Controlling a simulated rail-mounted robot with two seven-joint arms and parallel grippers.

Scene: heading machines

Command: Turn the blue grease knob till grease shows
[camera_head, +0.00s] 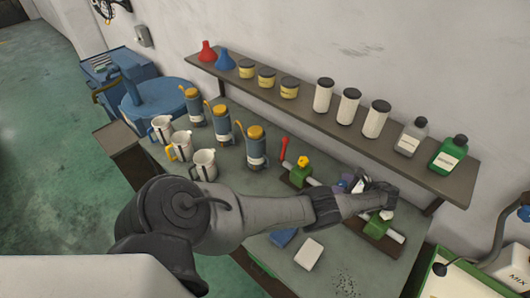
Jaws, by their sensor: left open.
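My left arm reaches across the bench from the left. Its gripper (372,194) is open over the right part of the bench, among green fittings on pale bars. A small bluish-purple round part (346,178), which looks like the blue grease knob, shows just behind the gripper's left side and is partly hidden. I cannot tell whether the fingers touch it. A green fitting with a yellow knob (304,161) and a red-handled lever (284,146) stand to the left. Another green fitting (377,226) sits in front of the gripper. No grease can be made out. My right gripper is out of view.
A wall shelf (312,107) with funnels, tins and bottles runs behind the bench. Oil cans (256,146) and metal jugs (203,164) stand at the left. A white block (308,253) and a blue block (284,236) lie in front of the arm.

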